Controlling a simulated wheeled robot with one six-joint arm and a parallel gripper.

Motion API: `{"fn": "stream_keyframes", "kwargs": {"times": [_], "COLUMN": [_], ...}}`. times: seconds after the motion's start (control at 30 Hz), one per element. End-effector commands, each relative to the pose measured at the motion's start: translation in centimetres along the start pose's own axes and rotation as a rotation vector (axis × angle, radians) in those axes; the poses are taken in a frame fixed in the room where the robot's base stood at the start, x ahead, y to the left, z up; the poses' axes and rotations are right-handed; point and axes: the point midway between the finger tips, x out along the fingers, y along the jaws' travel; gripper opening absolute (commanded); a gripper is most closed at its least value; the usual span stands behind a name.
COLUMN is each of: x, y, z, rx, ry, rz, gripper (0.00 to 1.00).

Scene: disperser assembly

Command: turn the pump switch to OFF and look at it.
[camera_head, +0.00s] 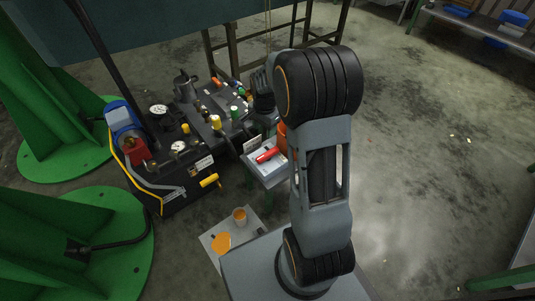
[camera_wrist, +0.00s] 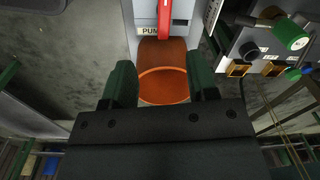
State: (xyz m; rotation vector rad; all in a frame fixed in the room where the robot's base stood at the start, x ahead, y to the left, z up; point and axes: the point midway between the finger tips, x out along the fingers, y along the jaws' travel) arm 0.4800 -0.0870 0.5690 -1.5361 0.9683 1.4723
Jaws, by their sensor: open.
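The pump switch is a light panel with a red handle (camera_wrist: 165,14). In the wrist view it is at the top, cut off by the frame edge, with part of a "PUM" label (camera_wrist: 149,30) below. The handle runs up and down there; no ON or OFF mark is readable. In the head view the red handle (camera_head: 266,155) lies on a pale box (camera_head: 270,168) left of my arm. My gripper (camera_wrist: 163,78) is open, its two green fingers apart, short of the handle in the picture. In the head view it is mostly hidden behind my arm.
An orange container (camera_wrist: 163,86) shows between my fingers, beyond them. A black machine (camera_head: 185,165) with gauges, knobs and valves stands left of the switch. A green valve knob (camera_wrist: 290,34) is right in the wrist view. Open floor lies right.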

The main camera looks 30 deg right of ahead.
Motion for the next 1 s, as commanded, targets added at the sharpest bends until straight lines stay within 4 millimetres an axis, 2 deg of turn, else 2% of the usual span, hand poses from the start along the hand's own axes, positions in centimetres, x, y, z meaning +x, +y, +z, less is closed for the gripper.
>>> {"fn": "stream_keyframes", "kwargs": {"times": [0.03,0.1,0.3,0.7,1.0], "x": [1.4,2.6,5.5,13.0,17.0], "y": [-0.3,-0.6,-0.9,-0.6,-0.5], "z": [-0.8,-1.7,-2.8,-2.6,-2.6], "rx": [0.056,0.125,0.218,0.224,0.222], "ry": [-0.008,-0.013,-0.019,-0.020,-0.019], "rz": [0.013,0.021,0.034,0.036,0.035], "gripper": [0.53,0.53,0.53,0.53,0.53]}}
